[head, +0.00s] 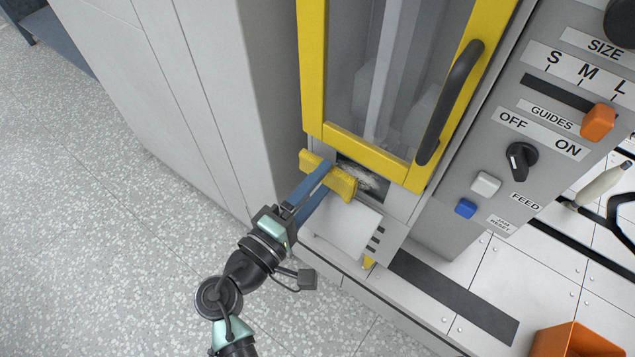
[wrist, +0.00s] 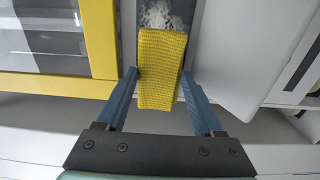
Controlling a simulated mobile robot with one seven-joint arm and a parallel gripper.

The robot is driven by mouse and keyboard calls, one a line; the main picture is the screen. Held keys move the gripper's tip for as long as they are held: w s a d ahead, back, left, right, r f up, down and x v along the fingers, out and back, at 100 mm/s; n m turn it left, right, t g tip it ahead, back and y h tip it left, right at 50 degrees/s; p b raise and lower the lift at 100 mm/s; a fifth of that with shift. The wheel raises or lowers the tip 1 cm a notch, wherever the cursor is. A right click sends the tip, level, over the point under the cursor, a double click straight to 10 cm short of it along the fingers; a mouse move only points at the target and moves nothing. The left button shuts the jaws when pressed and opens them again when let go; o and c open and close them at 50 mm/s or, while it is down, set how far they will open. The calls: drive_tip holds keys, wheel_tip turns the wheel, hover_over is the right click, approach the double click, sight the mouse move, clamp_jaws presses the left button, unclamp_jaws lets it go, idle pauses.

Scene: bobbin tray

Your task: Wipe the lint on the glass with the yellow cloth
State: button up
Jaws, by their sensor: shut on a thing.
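The yellow cloth (head: 340,181) is a folded, textured pad held between the blue fingers of my gripper (head: 315,178). In the wrist view the cloth (wrist: 161,68) fills the space between the fingertips of my gripper (wrist: 160,78). The lint (head: 362,177) is a whitish fluffy patch on a small dark glass pane (head: 380,189) below the yellow-framed door. In the wrist view the lint (wrist: 162,17) lies just beyond the far end of the cloth, on the glass (wrist: 181,9). The cloth hides part of the glass. Whether it touches the glass I cannot tell.
The yellow-framed door (head: 311,70) with a black handle (head: 449,102) stands above the glass. A pale plate (head: 346,228) juts out below it. The control panel with a black knob (head: 521,159) is at right. An orange bin (head: 572,341) is at lower right.

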sight(339, 192)
drive_tip(key=shift+x, duration=1)
drive_tip(key=shift+s+d+p, duration=0.35)
drive_tip(key=shift+s+d, duration=0.7)
drive_tip(key=shift+d, duration=0.2)
drive_tip(key=shift+s+d+p, duration=0.1)
drive_tip(key=shift+s+d, duration=0.5)
drive_tip(key=shift+d, duration=0.3)
drive_tip(key=shift+s+d+p, duration=0.1)
drive_tip(key=shift+s+d, duration=0.5)
drive_tip(key=shift+d, duration=0.35)
drive_tip(key=shift+s+d+p, duration=0.1)
drive_tip(key=shift+s+d, duration=0.5)
drive_tip(key=shift+d, duration=0.3)
drive_tip(key=shift+a, duration=0.1)
drive_tip(key=shift+w+a+b, duration=0.4)
drive_tip(key=shift+w+a, duration=0.55)
drive_tip(key=shift+a, duration=0.4)
drive_tip(key=shift+w+a+b, duration=0.45)
drive_tip(key=shift+w+a, duration=0.45)
drive_tip(key=shift+a, duration=0.4)
drive_tip(key=shift+w+a+b, duration=0.4)
drive_tip(key=shift+w+a, duration=0.55)
drive_tip(key=shift+a, duration=0.4)
drive_tip(key=shift+s, duration=0.1)
drive_tip(key=shift+p+v, duration=0.35)
drive_tip(key=shift+v, duration=2.6)
